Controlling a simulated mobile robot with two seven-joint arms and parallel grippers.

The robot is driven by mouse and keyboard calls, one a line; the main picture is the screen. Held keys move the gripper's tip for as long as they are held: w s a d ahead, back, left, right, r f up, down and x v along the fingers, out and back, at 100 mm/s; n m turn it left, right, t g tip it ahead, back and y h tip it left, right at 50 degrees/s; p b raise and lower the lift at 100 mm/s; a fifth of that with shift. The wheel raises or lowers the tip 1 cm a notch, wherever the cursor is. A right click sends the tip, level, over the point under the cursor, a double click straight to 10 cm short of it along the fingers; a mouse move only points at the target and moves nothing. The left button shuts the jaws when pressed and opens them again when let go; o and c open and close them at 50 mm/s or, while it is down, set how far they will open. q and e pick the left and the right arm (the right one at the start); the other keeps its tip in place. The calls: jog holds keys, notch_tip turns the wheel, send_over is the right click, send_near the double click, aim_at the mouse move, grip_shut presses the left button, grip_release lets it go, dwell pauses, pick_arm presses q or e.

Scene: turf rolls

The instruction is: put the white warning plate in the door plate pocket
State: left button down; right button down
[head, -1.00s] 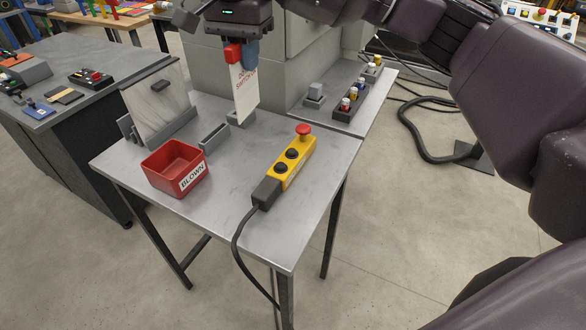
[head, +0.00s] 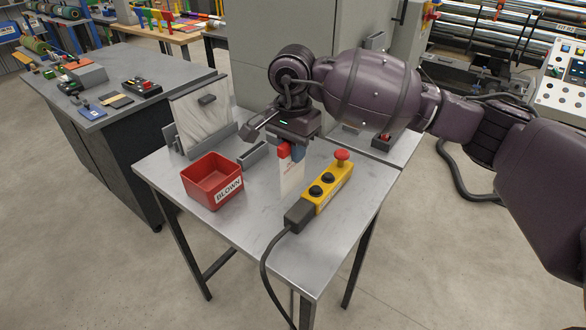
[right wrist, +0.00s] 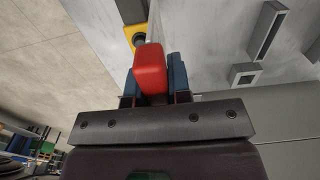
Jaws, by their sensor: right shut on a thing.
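My right gripper (head: 290,152) points down over the steel table and is shut on the white warning plate (head: 292,180) at its top, where a red block shows between blue fingers. The plate hangs upright between the red bin and the yellow pendant; its faint red lettering is too small to read. I cannot tell whether its lower edge touches the table. In the right wrist view the gripper (right wrist: 153,80) shows the red block between its fingers and the plate (right wrist: 155,20) nearly edge-on. I cannot make out the door plate pocket. My left gripper is out of view.
A red bin marked BLOWN (head: 212,180) stands left of the plate. The yellow pendant (head: 328,188) with a red button lies close on the right, its cable over the front edge. A pale panel (head: 203,122) stands upright behind the bin. A grey cabinet (head: 350,45) stands behind.

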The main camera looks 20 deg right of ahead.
send_over(293, 189)
jog(key=shift+w+f, duration=0.2)
jog(key=shift+f, duration=2.45)
jog(key=shift+f, duration=0.1)
jog(key=c, duration=1.1)
grip_release()
jog(key=shift+o, duration=0.2)
